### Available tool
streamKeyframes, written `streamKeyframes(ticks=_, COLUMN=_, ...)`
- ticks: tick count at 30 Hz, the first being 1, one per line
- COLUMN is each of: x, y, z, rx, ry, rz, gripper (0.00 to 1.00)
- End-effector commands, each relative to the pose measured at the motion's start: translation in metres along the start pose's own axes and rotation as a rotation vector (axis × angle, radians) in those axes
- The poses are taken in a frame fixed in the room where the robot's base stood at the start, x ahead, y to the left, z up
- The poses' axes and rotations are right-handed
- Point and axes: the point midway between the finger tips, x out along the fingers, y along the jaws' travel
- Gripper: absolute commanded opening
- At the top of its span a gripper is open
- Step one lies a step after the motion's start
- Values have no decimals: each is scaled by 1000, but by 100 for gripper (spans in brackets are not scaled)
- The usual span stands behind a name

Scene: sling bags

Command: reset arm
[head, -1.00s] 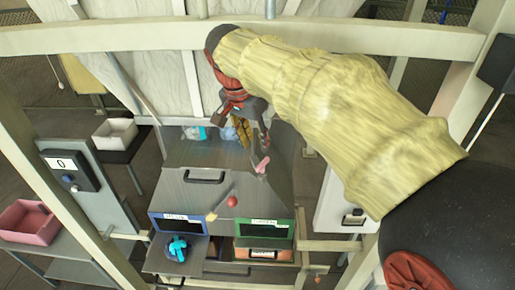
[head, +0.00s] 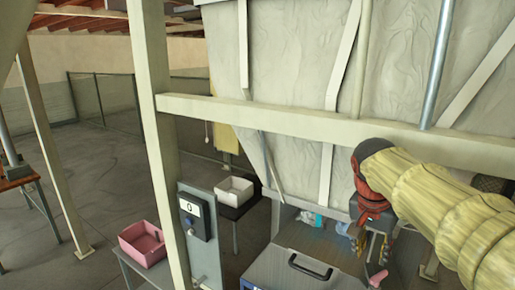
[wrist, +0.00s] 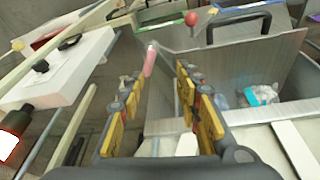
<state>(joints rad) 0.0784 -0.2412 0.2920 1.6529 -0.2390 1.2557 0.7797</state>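My gripper (head: 374,240) is at the right of the head view, hanging below my cream-sleeved arm. In the wrist view my gripper (wrist: 158,82) has its two yellow-padded fingers apart, with nothing seen clamped between them. A pink handle-like piece (wrist: 150,60) shows just beyond the fingertips, by the edge of a grey metal panel (wrist: 240,65). It also shows low in the head view (head: 378,278); I cannot tell whether a finger touches it. A blue and white item (wrist: 262,95) lies in the grey bin to the right in the wrist view.
A beam (head: 290,122) and a post (head: 160,140) frame the area around my arm. A control box reading 0 (head: 195,217), a pink bin (head: 143,243) and a white bin (head: 234,190) are at left. Open floor (head: 100,165) lies beyond.

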Motion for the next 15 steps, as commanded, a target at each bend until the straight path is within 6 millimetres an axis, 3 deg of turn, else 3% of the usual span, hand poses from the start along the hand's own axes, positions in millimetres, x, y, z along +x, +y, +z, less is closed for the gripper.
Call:
streamKeyframes(ticks=5, x=32, y=3, z=41, rx=-254, ry=-13, rz=-63, gripper=34)
streamKeyframes(ticks=15, x=124, y=29, z=171, rx=-663, ry=70, rz=-232, gripper=34)
